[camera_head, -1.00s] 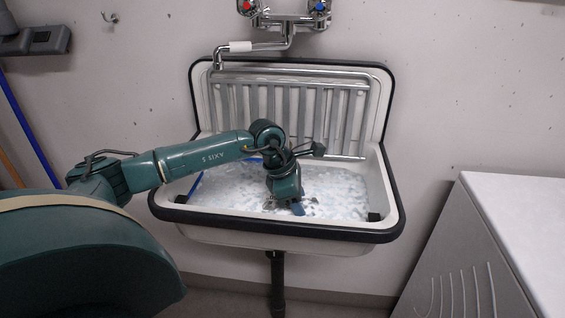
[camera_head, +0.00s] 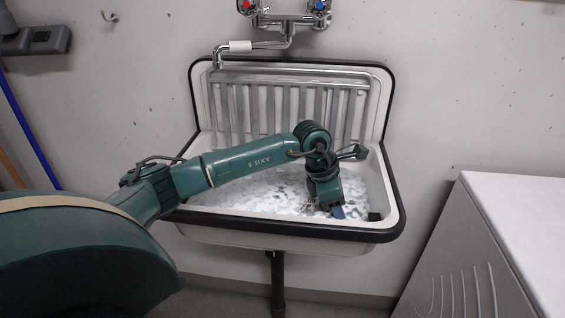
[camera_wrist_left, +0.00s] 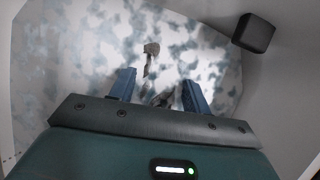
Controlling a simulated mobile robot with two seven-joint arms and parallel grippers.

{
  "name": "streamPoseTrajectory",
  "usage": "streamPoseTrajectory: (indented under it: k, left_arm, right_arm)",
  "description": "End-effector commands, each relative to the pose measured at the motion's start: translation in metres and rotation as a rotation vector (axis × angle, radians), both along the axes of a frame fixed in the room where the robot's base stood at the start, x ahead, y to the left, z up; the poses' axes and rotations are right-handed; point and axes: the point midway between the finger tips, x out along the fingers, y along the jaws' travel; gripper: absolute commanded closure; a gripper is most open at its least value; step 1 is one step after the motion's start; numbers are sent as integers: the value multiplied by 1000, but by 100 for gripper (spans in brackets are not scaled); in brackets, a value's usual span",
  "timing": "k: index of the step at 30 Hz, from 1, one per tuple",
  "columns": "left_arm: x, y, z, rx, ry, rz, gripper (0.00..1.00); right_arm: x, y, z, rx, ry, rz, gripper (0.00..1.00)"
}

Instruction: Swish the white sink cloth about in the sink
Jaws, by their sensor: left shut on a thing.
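The white sink (camera_head: 395,200) with a black rim hangs on the wall and holds water with white, foamy patches. My left gripper (camera_head: 338,211) reaches down into the right part of the sink, near the front rim. In the left wrist view its two blue fingers (camera_wrist_left: 160,90) stand apart at the water, shut on the white sink cloth. The cloth is hard to tell from the foam and is largely hidden. A small pale grey-brown shape shows just beyond the fingers; I cannot tell what it is. My right gripper is not in view.
A metal rack (camera_head: 290,112) stands against the sink's back. The tap (camera_head: 232,50) hangs above its left side. A black block (camera_head: 374,216) sits at the front right corner, and shows in the wrist view (camera_wrist_left: 254,33). A grey-white cabinet (camera_head: 500,220) stands at right.

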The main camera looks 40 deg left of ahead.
Motion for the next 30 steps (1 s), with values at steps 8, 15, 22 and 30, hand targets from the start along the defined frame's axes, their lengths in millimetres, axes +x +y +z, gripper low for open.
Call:
streamPoseTrajectory:
  k: [8, 15, 22, 30]
  left_arm:
    - [-9, 16, -1, 2, 1, 2, 75]
    - [-24, 40, -1, 2, -1, 2, 75]
    - [-39, 64, -1, 2, 1, 1, 75]
    - [-52, 85, -1, 1, -1, 0, 75]
  right_arm:
    - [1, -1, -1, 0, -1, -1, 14]
    - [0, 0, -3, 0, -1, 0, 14]
    - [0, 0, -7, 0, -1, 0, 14]
    - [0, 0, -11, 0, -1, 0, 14]
